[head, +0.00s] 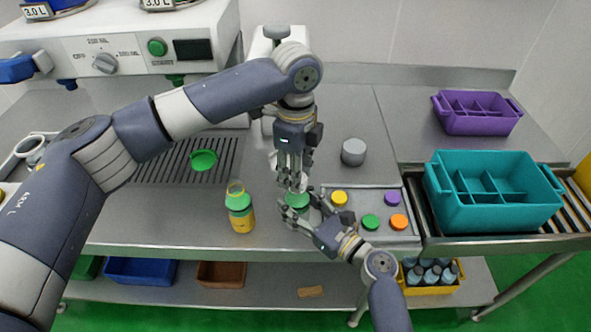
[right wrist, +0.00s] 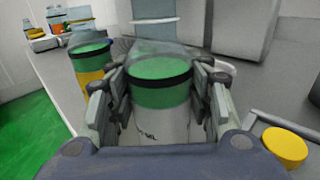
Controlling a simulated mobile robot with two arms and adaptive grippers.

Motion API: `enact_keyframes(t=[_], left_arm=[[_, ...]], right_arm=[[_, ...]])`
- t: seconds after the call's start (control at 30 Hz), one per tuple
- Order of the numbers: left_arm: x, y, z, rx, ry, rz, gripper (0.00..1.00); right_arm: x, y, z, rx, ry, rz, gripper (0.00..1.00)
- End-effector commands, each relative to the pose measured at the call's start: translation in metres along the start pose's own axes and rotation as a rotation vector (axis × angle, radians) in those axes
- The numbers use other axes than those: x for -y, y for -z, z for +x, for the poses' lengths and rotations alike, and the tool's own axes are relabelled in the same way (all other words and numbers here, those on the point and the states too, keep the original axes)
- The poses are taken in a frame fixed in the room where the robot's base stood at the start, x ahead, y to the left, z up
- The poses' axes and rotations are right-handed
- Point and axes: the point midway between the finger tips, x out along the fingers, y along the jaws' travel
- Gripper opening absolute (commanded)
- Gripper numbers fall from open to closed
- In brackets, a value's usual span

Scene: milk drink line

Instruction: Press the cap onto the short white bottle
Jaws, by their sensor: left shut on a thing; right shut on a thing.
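The short white bottle (right wrist: 160,120) stands upright between the fingers of my right gripper (right wrist: 158,105). Its upper part is green with a dark ring and a clear dome above. In the head view the bottle's green top (head: 297,200) shows between the fingers of my right gripper (head: 302,207), which is shut on it. My left gripper (head: 294,178) points down directly above the bottle, its fingers closed around a small pale thing (head: 301,182). That thing is mostly hidden, and I cannot tell whether it is the cap or whether it touches the bottle.
A yellow bottle with a green band (head: 241,213) stands to the left. A tray (head: 356,203) at right holds yellow, purple, green and orange discs. A grey cylinder (head: 353,152) stands behind it. A green dish (head: 204,160) lies on the grille. Teal (head: 490,214) and purple (head: 477,124) crates stand right.

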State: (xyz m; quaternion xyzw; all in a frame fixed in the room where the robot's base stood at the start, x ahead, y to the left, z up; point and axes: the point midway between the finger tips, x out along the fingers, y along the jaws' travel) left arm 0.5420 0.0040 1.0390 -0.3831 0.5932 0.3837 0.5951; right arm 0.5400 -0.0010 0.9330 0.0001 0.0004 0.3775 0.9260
Motion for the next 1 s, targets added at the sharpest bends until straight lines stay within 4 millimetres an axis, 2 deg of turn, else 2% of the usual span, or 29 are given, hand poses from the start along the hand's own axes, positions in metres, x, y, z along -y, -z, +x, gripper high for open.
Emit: enact_keyframes(t=[0.63, 0.7, 0.77, 1.0], left_arm=[[0.0, 0.0, 0.013, 0.0, 0.0, 0.001, 0.25], [0.0, 0.0, 0.013, 0.0, 0.0, 0.001, 0.46], [0.0, 0.0, 0.013, 0.0, 0.0, 0.001, 0.58], [0.0, 0.0, 0.013, 0.0, 0.0, 0.001, 0.58]], right_arm=[[0.0, 0.001, 0.0, -0.001, 0.0, 0.0, 0.04], [0.0, 0.001, 0.0, -0.001, 0.0, 0.0, 0.04], [0.0, 0.001, 0.0, -0.001, 0.0, 0.0, 0.04], [0.0, 0.001, 0.0, -0.001, 0.0, 0.0, 0.04]])
